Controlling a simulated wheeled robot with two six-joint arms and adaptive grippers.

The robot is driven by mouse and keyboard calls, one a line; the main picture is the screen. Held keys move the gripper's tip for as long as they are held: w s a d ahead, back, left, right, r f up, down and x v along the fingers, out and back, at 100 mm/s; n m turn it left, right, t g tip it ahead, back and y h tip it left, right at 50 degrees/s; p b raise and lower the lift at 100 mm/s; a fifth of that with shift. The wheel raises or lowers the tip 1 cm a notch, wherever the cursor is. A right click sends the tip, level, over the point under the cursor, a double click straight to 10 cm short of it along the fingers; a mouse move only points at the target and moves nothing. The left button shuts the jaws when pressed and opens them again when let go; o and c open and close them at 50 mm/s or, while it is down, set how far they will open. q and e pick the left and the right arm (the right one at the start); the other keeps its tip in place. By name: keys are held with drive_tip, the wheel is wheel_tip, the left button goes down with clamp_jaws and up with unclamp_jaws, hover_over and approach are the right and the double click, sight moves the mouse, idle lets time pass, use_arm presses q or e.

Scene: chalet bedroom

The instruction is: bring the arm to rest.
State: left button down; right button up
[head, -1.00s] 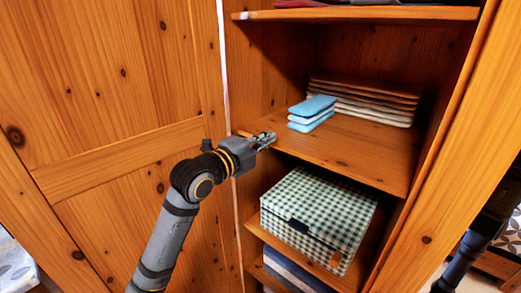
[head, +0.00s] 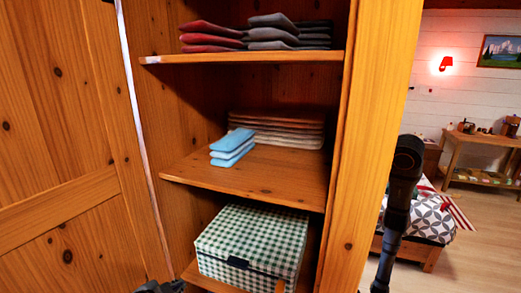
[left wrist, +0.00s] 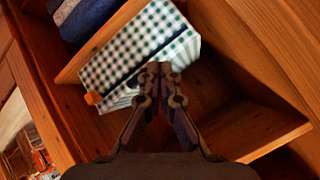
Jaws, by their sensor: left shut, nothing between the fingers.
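My left gripper (head: 160,287) shows only at the bottom edge of the head view, in front of the wardrobe's lower part. In the left wrist view its fingers (left wrist: 160,72) are shut with nothing between them. Behind them is the green checked box (left wrist: 140,45), apart from the fingers as far as I can tell. Most of the left arm is out of the head view. My right arm (head: 398,205) hangs at the right of the head view; its gripper is not in view.
The open wardrobe has a middle shelf (head: 245,182) with folded blue cloths (head: 233,147) and a stack of pale cloths (head: 280,128). The checked box (head: 250,240) sits below. A wooden door (head: 55,130) stands left. A bed (head: 430,220) and open floor lie right.

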use_arm(q)
drive_tip(key=s+a+f+n+g+y, duration=0.2)
drive_tip(key=s+f+n+g, duration=0.6)
drive_tip(key=s+f, duration=0.8)
drive_tip(key=s+a+f+n, duration=0.1)
drive_tip(key=s+a+f, duration=0.1)
drive_tip(key=f, duration=1)
drive_tip(key=s+a+f+n, duration=0.1)
drive_tip(key=f, duration=1)
drive_tip(key=s+a+f+g, duration=0.1)
drive_tip(key=s+f, duration=1.7)
drive_tip(key=s, duration=0.1)
drive_tip(key=shift+s, duration=0.25)
drive_tip(key=shift+a, duration=0.15)
